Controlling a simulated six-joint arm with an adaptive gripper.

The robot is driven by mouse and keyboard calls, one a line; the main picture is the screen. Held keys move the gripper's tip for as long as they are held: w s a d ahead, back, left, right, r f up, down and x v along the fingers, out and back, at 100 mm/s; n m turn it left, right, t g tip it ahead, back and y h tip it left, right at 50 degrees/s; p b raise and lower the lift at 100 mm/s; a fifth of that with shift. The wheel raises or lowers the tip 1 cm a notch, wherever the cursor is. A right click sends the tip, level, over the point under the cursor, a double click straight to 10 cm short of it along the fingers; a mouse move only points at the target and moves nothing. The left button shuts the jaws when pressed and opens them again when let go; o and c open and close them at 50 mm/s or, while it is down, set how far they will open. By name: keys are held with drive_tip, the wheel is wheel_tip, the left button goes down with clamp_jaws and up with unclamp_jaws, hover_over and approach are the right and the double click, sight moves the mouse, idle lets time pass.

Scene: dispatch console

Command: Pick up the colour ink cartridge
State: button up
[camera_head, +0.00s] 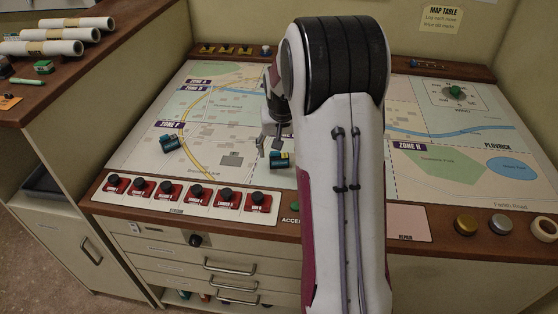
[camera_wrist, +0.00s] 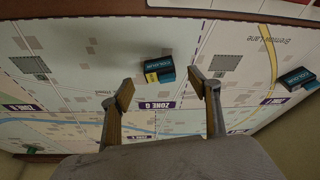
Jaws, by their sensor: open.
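A small dark cartridge (camera_wrist: 160,69) with teal sides and a yellow patch lies on the map beside the ZONE G label in the wrist view. Its label is small and upside down; it seems to read COLOUR. It also shows in the head view (camera_head: 280,160), just in front of my gripper (camera_head: 270,141), partly beside my arm. In the wrist view my gripper (camera_wrist: 163,90) is open and empty, and the cartridge shows just beyond the gap between the fingertips. A second dark teal cartridge (camera_wrist: 297,79) lies at the right, near ZONE F in the head view (camera_head: 170,143); its label is too small to read surely.
The map table (camera_head: 225,140) is mostly flat and clear. A row of red-based black knobs (camera_head: 185,192) lines its front edge. A green knob dial (camera_head: 455,91) stands at the right. Rolled papers (camera_head: 45,47) lie on the left shelf. My arm hides the table's middle.

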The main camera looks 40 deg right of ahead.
sight(279, 154)
drive_tip(key=shift+f, duration=0.1)
drive_tip(key=shift+w+d+f, duration=0.25)
drive_tip(key=shift+w+f, duration=0.05)
drive_tip(key=shift+f, duration=0.25)
drive_tip(key=shift+w+d+f, duration=0.25)
drive_tip(key=shift+w+f, duration=0.05)
drive_tip(key=shift+f, duration=0.25)
drive_tip(key=shift+x, duration=1.25)
drive_tip(key=shift+w, duration=0.1)
drive_tip(key=c, duration=1.2)
